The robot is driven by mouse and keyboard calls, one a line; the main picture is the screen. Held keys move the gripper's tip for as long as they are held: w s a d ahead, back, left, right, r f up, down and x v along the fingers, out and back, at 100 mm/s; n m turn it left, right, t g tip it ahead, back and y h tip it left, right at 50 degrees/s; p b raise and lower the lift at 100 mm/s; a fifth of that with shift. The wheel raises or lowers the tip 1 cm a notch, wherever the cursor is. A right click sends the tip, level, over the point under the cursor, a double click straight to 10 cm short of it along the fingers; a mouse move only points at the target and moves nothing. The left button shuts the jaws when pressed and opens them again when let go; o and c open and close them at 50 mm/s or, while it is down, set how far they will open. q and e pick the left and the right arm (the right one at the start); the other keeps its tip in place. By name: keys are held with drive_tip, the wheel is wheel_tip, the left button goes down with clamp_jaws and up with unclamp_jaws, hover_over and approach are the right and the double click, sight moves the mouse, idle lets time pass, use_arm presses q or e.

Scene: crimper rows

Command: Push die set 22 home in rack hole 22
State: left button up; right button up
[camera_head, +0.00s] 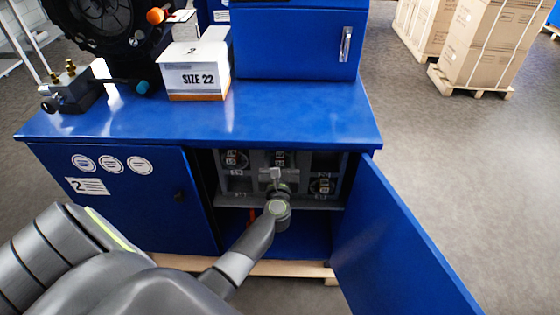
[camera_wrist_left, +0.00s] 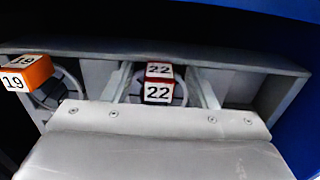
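Die set 22 (camera_wrist_left: 158,91) shows in the left wrist view as a red block with white "22" labels. It sits in a round hole of the grey rack (camera_wrist_left: 105,50), in the middle bay; how deep it sits I cannot tell. My left gripper (camera_head: 276,176) is inside the open cabinet, in front of the rack's middle column. A broad grey part of it fills the bottom of the wrist view, just below die set 22. Its fingertips are not clear, and whether it touches the die set I cannot tell. My right gripper is out of view.
An orange die set marked 19 (camera_wrist_left: 27,74) stands in the bay to the left. The open blue door (camera_head: 395,245) bounds the cabinet on the right.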

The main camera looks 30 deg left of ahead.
use_arm(q)
drive_tip(key=shift+s+f, duration=0.1)
drive_tip(key=shift+f, duration=0.35)
drive_tip(key=shift+r, duration=0.1)
drive_tip(key=b+v, duration=0.1)
drive_tip(key=v, duration=1)
drive_tip(key=shift+s+d+r, duration=0.25)
drive_tip(key=shift+s+d, duration=0.05)
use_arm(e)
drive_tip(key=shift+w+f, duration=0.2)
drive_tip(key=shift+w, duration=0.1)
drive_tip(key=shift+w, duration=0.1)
